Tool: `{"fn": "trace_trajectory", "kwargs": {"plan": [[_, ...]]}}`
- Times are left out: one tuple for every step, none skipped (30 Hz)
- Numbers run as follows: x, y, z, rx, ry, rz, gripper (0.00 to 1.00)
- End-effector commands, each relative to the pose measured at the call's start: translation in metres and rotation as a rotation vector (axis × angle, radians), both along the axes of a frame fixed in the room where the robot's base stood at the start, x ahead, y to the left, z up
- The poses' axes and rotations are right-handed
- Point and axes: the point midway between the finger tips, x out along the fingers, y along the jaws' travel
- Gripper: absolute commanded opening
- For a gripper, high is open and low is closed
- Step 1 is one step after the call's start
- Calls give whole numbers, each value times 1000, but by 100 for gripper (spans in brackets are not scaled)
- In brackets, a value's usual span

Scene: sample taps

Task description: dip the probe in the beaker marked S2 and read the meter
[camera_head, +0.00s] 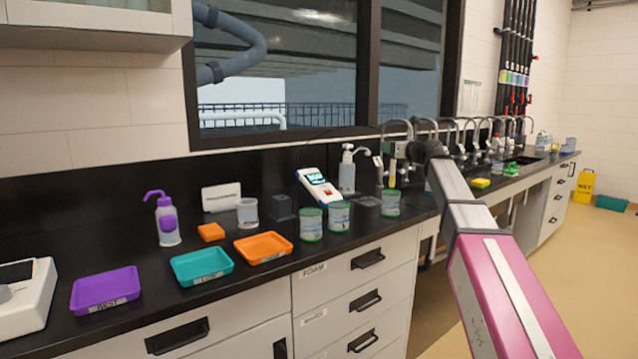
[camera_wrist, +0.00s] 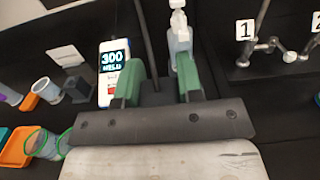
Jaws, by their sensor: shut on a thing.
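My gripper (camera_head: 393,156) is at the right of the bench, above the rightmost of three green-rimmed beakers (camera_head: 390,203). It is shut on a slim thing, likely the probe; a dark rod (camera_wrist: 150,55) shows between its green fingers (camera_wrist: 158,85) in the wrist view. A yellowish upright piece (camera_head: 392,177) shows under the gripper; I cannot tell whether its lower end is inside the beaker. The other two beakers are the left one (camera_head: 311,225) and the middle one (camera_head: 339,218). Their marks are too small to read. The white meter (camera_head: 318,187) has a lit screen, seemingly 300 in the wrist view (camera_wrist: 113,60).
A pump bottle (camera_head: 347,172) stands behind the beakers. Taps (camera_head: 450,128) line the right side. To the left are a dark block (camera_head: 282,208), a clear cup (camera_head: 247,212), a wash bottle (camera_head: 167,222), and purple (camera_head: 104,290), teal (camera_head: 201,266) and orange (camera_head: 263,247) trays.

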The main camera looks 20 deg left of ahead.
Motion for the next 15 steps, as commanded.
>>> {"fn": "trace_trajectory", "kwargs": {"plan": [[0, 0, 0, 0, 0, 0, 13], [0, 0, 0, 0, 0, 0, 13], [0, 0, 0, 0, 0, 0, 13], [0, 0, 0, 0, 0, 0, 13], [0, 0, 0, 0, 0, 0, 13], [0, 0, 0, 0, 0, 0, 13], [0, 0, 0, 0, 0, 0, 13], [0, 0, 0, 0, 0, 0, 13], [0, 0, 0, 0, 0, 0, 13], [0, 0, 0, 0, 0, 0, 13], [0, 0, 0, 0, 0, 0, 13], [0, 0, 2, 0, 0, 0, 13], [0, 0, 3, 1, -1, 0, 13], [0, 0, 4, 1, -1, 0, 13], [0, 0, 7, 1, 0, 0, 13]]}}
